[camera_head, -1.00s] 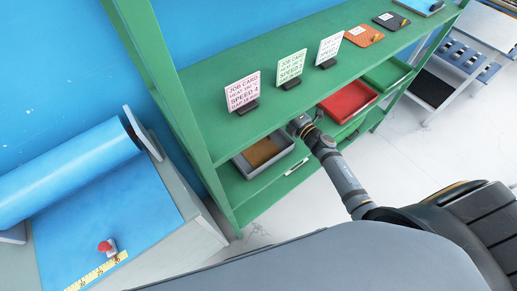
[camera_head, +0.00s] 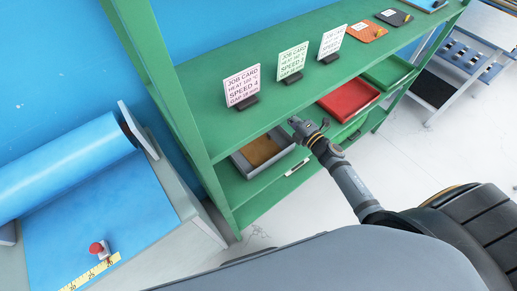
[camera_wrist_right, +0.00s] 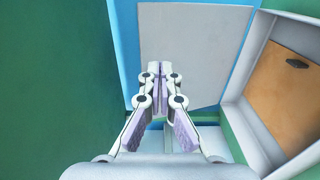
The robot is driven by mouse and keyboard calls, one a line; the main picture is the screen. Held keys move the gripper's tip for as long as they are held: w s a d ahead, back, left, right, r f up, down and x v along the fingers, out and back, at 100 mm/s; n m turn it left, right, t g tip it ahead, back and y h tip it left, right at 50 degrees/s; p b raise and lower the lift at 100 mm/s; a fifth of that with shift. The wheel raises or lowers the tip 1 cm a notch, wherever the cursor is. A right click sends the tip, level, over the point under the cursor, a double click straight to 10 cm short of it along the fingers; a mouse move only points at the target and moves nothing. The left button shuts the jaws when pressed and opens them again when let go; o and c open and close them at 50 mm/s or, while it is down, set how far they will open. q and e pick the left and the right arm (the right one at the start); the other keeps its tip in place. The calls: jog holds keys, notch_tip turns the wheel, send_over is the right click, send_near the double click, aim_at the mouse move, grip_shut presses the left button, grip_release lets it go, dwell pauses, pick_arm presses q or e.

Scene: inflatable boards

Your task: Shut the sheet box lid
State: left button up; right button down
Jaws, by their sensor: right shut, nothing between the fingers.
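The grey open-topped box (camera_head: 237,162) sits on the shelf below the top board, with a brown-orange sheet (camera_head: 262,150) inside. The right wrist view shows its pale wall (camera_wrist_right: 245,132) and orange inside at the right. A flat light-grey panel (camera_wrist_right: 190,40) lies beyond the fingers, left of the box; it may be the lid, but I cannot tell for sure. My right gripper (camera_head: 296,122) is at the top shelf's front edge, above and right of the box; in its wrist view the fingertips (camera_wrist_right: 161,68) are together and empty, overlapping the panel. Contact cannot be told. My left gripper is not in view.
Three job cards (camera_head: 293,62) stand on the green top shelf (camera_head: 215,125). A red tray (camera_head: 348,101) and a green tray (camera_head: 388,72) sit to the right of the box. A blue roll (camera_head: 70,165) lies on a bench at left. Bare floor lies in front.

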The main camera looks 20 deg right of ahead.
jog(key=shift+s+d+f+b, duration=0.15)
jog(key=shift+s+f+b, duration=0.2)
jog(key=shift+s+f, duration=0.05)
jog(key=shift+f, duration=0.1)
jog(key=shift+s+d+f+b, duration=0.25)
jog(key=shift+s+f+b, duration=0.45)
jog(key=shift+f+b, duration=0.35)
jog(key=shift+s+d+f+b, duration=0.25)
jog(key=shift+s+f+b, duration=0.55)
jog(key=shift+b, duration=0.4)
jog(key=shift+w, duration=0.1)
jog(key=shift+s+d+f+b, duration=0.1)
jog(key=shift+s+f+b, duration=0.3)
jog(key=shift+f, duration=0.3)
jog(key=shift+s+d+f+b, duration=0.15)
jog(key=shift+s+f+b, duration=0.1)
jog(key=shift+f+b, duration=0.3)
jog(key=shift+s+d+f+b, duration=0.1)
jog(key=shift+s+f+b, duration=0.25)
jog(key=shift+f, duration=0.45)
